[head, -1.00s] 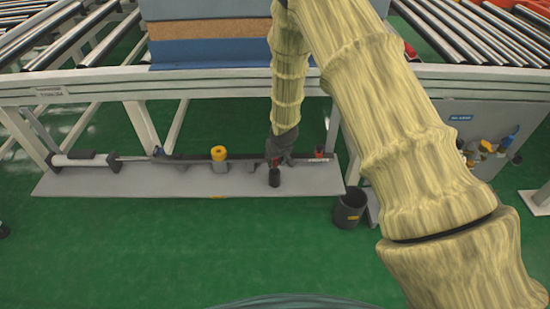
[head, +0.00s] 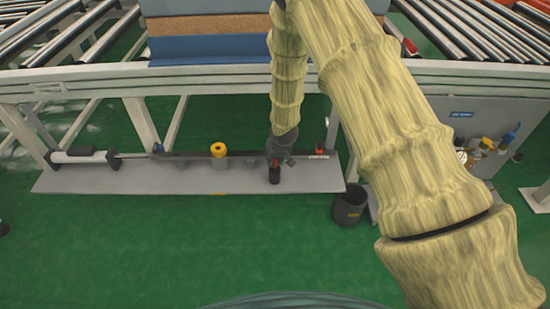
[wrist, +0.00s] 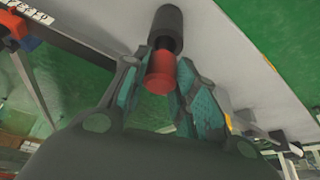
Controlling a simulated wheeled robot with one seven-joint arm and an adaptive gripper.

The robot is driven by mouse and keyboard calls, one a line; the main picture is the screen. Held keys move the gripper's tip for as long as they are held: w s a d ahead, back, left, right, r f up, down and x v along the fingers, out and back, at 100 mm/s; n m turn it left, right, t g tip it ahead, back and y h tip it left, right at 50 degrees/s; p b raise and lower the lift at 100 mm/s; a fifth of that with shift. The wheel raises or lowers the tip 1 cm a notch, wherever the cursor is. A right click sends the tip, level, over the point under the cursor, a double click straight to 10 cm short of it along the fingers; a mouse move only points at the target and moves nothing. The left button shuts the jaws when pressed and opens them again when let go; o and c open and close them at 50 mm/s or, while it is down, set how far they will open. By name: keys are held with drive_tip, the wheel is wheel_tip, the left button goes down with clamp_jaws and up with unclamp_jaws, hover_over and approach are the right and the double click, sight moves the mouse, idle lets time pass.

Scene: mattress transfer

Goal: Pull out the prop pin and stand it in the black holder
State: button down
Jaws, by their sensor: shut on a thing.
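The prop pin, a short cylinder with a black part (head: 274,177) and a red end, is at the front of the rail mechanism in the head view. In the wrist view its red end (wrist: 160,75) lies between the fingertips, and its black part extends beyond them. My gripper (head: 276,160) is shut on the pin near the red end. I cannot tell how far the pin sits in its seat. The black holder (head: 350,205) is an open cup with a yellow label, on the floor to the right of the gripper.
A grey base plate (head: 110,182) carries a cylinder and a long dark rod. A yellow-topped post (head: 219,149) stands left of the gripper. A conveyor frame (head: 190,82) runs above, with mattress layers (head: 205,27). A valve panel (head: 468,125) is at the right. The green floor in front is clear.

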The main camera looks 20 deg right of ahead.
drive_tip(key=shift+f, duration=0.65)
drive_tip(key=c, duration=1.1)
unclamp_jaws()
drive_tip(key=shift+o, duration=0.2)
drive_tip(key=v, duration=1.2)
drive_tip(key=shift+s+f, duration=0.1)
